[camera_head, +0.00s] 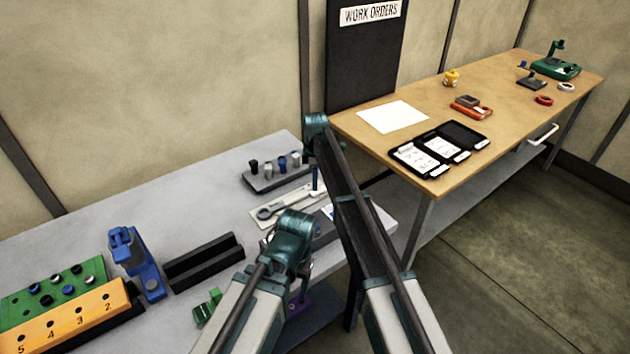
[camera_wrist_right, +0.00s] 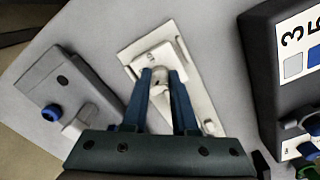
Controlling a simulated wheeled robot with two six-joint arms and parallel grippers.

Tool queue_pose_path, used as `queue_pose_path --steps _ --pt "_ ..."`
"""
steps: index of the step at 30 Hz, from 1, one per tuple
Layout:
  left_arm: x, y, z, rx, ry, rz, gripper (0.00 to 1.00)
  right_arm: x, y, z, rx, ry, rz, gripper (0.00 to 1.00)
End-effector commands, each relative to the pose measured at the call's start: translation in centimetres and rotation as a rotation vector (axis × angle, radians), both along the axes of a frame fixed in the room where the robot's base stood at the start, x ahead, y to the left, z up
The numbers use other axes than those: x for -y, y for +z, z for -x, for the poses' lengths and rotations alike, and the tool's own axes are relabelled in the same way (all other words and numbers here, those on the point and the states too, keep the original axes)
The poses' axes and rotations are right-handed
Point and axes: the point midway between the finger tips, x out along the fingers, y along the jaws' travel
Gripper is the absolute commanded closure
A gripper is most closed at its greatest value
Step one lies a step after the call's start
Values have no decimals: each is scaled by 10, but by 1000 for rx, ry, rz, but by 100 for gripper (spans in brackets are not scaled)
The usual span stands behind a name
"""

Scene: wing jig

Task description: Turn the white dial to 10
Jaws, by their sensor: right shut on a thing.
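My right gripper (camera_wrist_right: 164,73) points down over a pale plate (camera_wrist_right: 200,95) on the grey bench. Its blue fingers are close together around a small white piece (camera_wrist_right: 160,88) on that plate. I cannot read a number or pointer on this piece, so I cannot tell what the white dial is set to. In the head view my right gripper (camera_head: 315,180) shows as a narrow blue finger shape beside the pale plate (camera_head: 268,215). My left gripper (camera_head: 300,268) is mostly hidden behind its own wrist, low over the bench, so its jaws cannot be judged.
A dark box (camera_wrist_right: 262,60) with a numbered label stands right of the plate. A grey rack (camera_head: 262,183) with several knobs stands behind it. A black channel block (camera_head: 205,262), blue fixture (camera_head: 140,265) and orange numbered block (camera_head: 75,318) lie left. A wooden table (camera_head: 350,128) adjoins.

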Motion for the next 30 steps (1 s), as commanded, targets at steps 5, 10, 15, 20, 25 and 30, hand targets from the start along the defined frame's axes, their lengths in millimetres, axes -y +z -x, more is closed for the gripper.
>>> queue_pose_path --steps 5,10,15,20,25,30 --pt "0 0 0 0 0 0 34 0 0 0 0 -102 0 100" --pt "0 0 0 0 0 0 34 -1 0 0 0 -253 0 100" --pt "0 0 0 0 0 0 34 -1 0 0 0 -415 0 100" --pt "0 0 0 0 0 0 34 -1 0 0 1 -567 0 100" --pt "0 0 0 0 0 0 34 -1 0 0 1 -728 0 100" --pt "0 0 0 0 0 0 34 -1 0 0 1 -889 -1 100"
